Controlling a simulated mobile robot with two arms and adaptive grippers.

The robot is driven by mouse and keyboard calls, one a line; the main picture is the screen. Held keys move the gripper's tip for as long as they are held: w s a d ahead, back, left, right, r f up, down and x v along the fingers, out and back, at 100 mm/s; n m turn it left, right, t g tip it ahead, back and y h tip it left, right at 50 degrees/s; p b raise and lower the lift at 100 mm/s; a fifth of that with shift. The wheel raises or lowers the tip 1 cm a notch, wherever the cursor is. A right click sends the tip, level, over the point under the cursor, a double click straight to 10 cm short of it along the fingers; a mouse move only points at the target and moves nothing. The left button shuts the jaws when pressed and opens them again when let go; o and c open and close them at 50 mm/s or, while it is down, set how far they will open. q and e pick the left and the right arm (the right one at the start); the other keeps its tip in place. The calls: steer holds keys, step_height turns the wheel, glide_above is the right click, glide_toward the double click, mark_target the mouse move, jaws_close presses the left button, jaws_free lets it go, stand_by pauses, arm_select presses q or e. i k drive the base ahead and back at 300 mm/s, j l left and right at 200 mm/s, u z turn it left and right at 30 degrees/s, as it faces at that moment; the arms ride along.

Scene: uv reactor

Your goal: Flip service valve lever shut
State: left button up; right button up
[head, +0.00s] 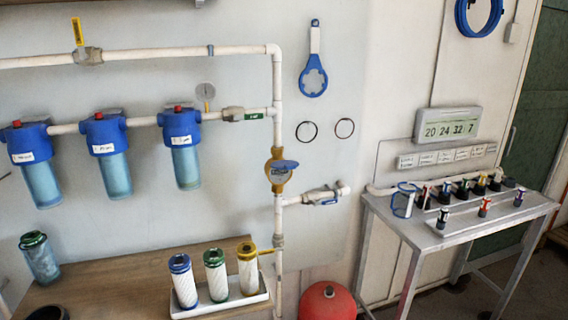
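A valve (88,56) sits on the upper white pipe at the top left, with a yellow lever (77,32) standing upright, across the pipe. A second valve with a blue handle (325,201) sits on the short side pipe in the middle, its handle lying roughly along that pipe. A small yellow lever (266,252) sticks out left from a fitting low on the vertical pipe (278,215). No readable label shows which one is the service valve. Neither of my grippers is in the head view.
Blue filter housings (181,140) hang below the upper pipe. A wooden bench (120,285) carries a white tray (222,302) of capped cartridges. A red tank (328,302) stands below the side valve. A grey table (440,236) with small items stands right. The wall around the side valve is mostly clear.

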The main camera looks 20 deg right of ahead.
mark_target(334, 201)
steer(key=i+l+z, duration=0.2)
steer(key=i+l, duration=0.15)
steer(key=l, duration=0.2)
steer(key=i+l+z, duration=0.25)
steer(key=i+l, duration=0.15)
steer(key=l, duration=0.15)
